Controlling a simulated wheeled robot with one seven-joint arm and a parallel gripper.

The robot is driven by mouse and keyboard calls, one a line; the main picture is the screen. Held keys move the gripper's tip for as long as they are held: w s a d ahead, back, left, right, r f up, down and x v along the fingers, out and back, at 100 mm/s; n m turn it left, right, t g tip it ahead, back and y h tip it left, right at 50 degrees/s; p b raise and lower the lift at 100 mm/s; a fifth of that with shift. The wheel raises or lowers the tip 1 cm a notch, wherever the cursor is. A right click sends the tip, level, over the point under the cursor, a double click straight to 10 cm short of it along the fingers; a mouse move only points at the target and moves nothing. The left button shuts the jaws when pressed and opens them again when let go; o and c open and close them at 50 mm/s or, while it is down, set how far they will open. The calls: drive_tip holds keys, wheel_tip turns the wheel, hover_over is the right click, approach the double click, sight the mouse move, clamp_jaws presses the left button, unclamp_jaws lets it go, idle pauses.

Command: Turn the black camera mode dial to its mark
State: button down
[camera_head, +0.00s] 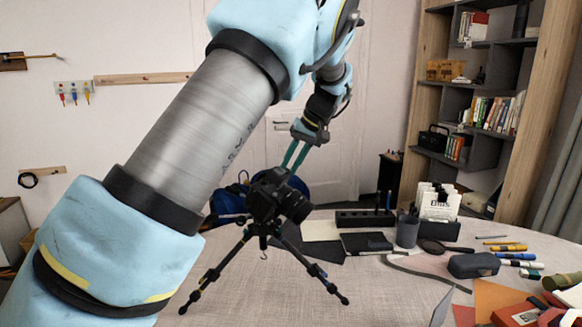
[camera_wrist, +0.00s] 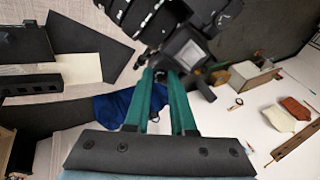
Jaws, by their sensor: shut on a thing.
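The black camera (camera_head: 266,200) stands on a small black tripod (camera_head: 322,279) on the table, its lens facing right and toward me. In the wrist view the camera (camera_wrist: 150,22) fills the top middle. My gripper (camera_head: 290,166) comes down from above onto the top of the camera. In the wrist view its two teal fingers (camera_wrist: 166,80) close in on the black mode dial (camera_wrist: 160,74) at the camera's top. The fingers are shut on the dial, which they mostly hide. I cannot make out the dial's mark.
The grey table (camera_head: 390,300) holds a pen cup (camera_head: 407,232), a dark pencil case (camera_head: 473,265), pens and an orange-red box (camera_head: 515,316) on the right. A blue bag (camera_head: 232,196) is behind the camera. The table around the tripod's feet is mostly clear.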

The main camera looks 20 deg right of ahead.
drive_tip(key=shift+n, duration=0.3)
drive_tip(key=c, duration=0.8)
unclamp_jaws()
drive_tip(key=shift+o, duration=0.2)
